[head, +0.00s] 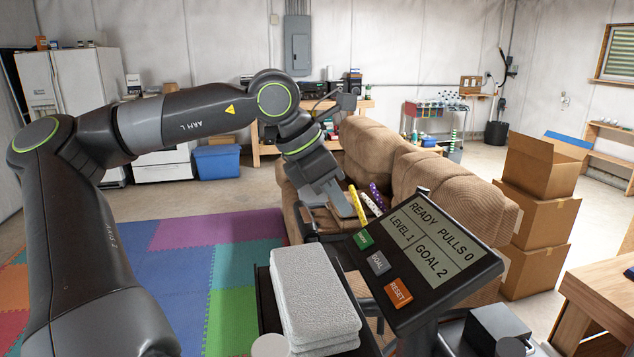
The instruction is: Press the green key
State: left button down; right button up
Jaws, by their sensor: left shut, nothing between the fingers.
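The green key (364,240) is at the upper left of a dark, tilted console (425,262). Below it on the same panel are a grey key (379,263) and an orange-red key (397,292) marked RESET. The console screen (429,240) reads READY, PULLS 0, LEVEL 1, GOAL 2. My left gripper (347,211) is shut and empty, pointing down just above and to the left of the green key in the picture. I cannot tell the exact gap between them. My right gripper is not in view.
Stacked cardboard boxes (540,215) are at the right. Colored foam mats (185,260) cover open floor at the left.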

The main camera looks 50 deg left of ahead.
pick_arm(q)
jog(key=b+v, duration=0.1)
jog(key=v, duration=0.6)
jog(key=shift+s, duration=0.2)
